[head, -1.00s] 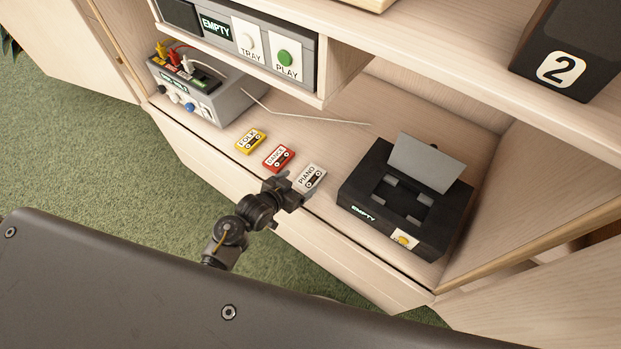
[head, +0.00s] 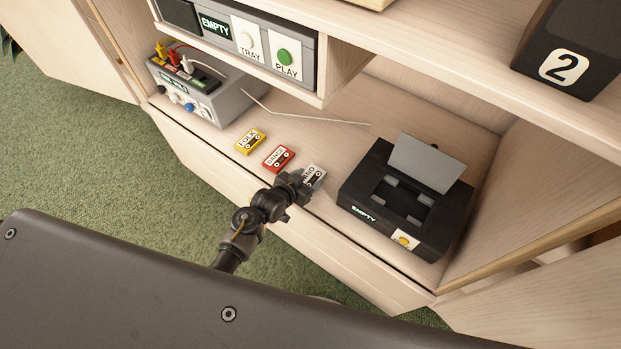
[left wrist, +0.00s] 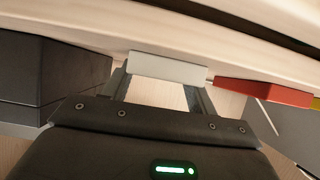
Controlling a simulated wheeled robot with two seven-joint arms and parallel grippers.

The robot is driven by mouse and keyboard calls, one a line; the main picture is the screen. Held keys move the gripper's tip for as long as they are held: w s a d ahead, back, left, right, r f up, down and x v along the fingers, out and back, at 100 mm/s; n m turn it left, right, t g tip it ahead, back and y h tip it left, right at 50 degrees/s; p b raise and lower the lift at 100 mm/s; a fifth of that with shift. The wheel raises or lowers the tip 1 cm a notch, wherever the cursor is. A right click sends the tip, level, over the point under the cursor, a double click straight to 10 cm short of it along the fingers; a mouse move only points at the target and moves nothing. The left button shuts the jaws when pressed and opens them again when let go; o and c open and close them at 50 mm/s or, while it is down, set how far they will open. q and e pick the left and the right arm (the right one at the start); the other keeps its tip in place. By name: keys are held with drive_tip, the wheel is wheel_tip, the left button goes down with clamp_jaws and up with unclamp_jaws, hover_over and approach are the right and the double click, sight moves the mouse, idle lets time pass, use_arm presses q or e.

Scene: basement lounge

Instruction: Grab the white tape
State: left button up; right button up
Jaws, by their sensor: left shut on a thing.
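The white tape (head: 314,177), labelled PIANO, lies on the shelf near its front edge, at the right end of a row of tapes. My left gripper (head: 304,182) is at the tape's near left side and covers part of its label. In the left wrist view the white tape (left wrist: 168,66) sits between the tips of the two fingers, and the gripper (left wrist: 165,84) is shut on it. The tape appears to be still at shelf level. My right gripper is not in view.
A red DANCE tape (head: 278,158) and a yellow FOLK tape (head: 250,141) lie to the left. A black deck (head: 365,192) with a raised lid and an EMPTY display stands close on the right. A grey unit (head: 232,98) stands at the left.

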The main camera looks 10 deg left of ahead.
sight(307, 181)
use_arm(q)
drive_tip(key=shift+c, duration=0.3)
drive_tip(key=shift+r, duration=0.45)
wheel_tip(307, 181, up, 3)
drive_tip(key=shift+f+p, duration=0.15)
drive_tip(key=shift+p, duration=0.25)
drive_tip(key=s+r+p, duration=0.1)
drive_tip(key=s+r, duration=0.8)
drive_tip(key=s, duration=0.5)
drive_tip(key=shift+a+r, duration=0.2)
drive_tip(key=shift+r, duration=0.05)
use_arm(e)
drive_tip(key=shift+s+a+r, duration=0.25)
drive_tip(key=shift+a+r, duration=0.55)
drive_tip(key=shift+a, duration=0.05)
